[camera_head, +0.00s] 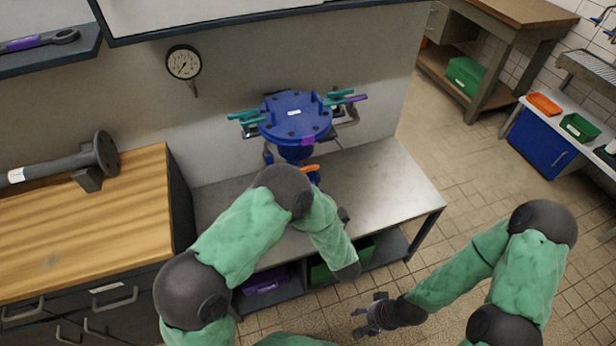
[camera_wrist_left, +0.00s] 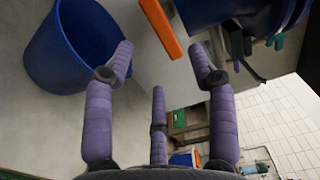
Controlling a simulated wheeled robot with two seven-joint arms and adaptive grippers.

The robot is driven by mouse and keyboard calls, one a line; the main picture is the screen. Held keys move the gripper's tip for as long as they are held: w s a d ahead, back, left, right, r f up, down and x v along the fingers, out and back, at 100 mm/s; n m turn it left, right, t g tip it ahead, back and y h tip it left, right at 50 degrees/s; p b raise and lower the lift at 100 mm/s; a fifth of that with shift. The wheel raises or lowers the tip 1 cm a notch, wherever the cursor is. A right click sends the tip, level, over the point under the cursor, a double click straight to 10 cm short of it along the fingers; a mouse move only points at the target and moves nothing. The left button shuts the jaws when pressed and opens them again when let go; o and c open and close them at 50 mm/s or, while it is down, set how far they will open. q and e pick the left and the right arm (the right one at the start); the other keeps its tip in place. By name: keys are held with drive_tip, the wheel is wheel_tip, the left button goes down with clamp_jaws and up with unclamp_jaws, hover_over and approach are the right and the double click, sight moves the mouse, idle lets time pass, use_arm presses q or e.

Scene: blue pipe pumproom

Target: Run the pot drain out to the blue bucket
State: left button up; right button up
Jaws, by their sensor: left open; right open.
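The blue pot (camera_head: 295,118) with its bolted lid stands against the wall at the back of the steel bench. An orange lever (camera_head: 310,168) shows low on its front; the lever also shows in the left wrist view (camera_wrist_left: 160,28). The blue bucket (camera_wrist_left: 78,48) is at the upper left of the left wrist view; I cannot make it out in the head view. My left gripper (camera_wrist_left: 160,75) has its purple fingers spread and empty, apart from the lever and bucket; my arm hides it in the head view. My right gripper (camera_head: 372,314) is open and empty, low in front of the bench.
The steel bench top (camera_head: 385,180) is clear on the right. A purple bin (camera_head: 265,280) sits on its lower shelf. A wooden cabinet (camera_head: 85,235) with a flanged pipe (camera_head: 60,168) stands at left. A gauge (camera_head: 184,62) is on the wall. Tiled floor (camera_head: 440,150) lies open at right.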

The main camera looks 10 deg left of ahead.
sight(301, 164)
use_arm(q)
drive_tip(key=b+x, duration=0.2)
drive_tip(key=x, duration=0.6)
clamp_jaws()
